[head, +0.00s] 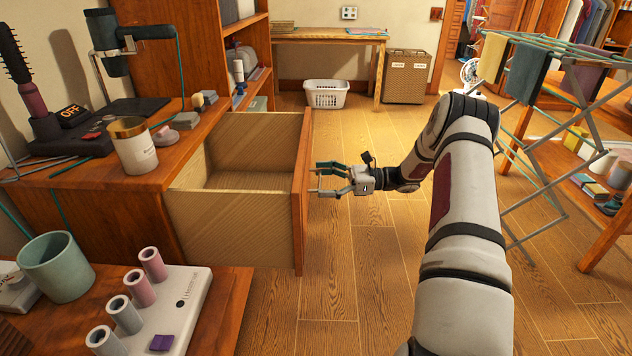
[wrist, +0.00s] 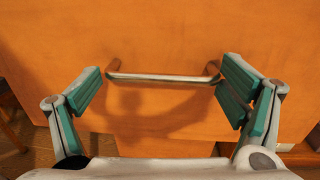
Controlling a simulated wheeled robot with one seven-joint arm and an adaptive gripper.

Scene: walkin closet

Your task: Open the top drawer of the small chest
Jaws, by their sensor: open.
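The small chest (head: 90,215) is orange-brown wood and stands at the left in the head view. Its top drawer (head: 235,225) is pulled far out, and the visible inside is empty. The drawer's wooden front (head: 303,190) is seen nearly edge-on and fills the wrist view (wrist: 160,35). A metal bar handle (wrist: 165,77) runs across that front. My gripper (head: 317,180) is open in front of the drawer front, its teal-padded fingers pointing at it. In the wrist view my gripper (wrist: 165,90) has one finger by each end of the handle; contact is unclear.
A white jar (head: 133,148) and hair tools stand on the chest top. A nearer surface holds a teal cup (head: 56,266) and a white stand with rollers (head: 165,310). A drying rack (head: 535,130) stands right of my arm. The wooden floor (head: 345,255) below my gripper is clear.

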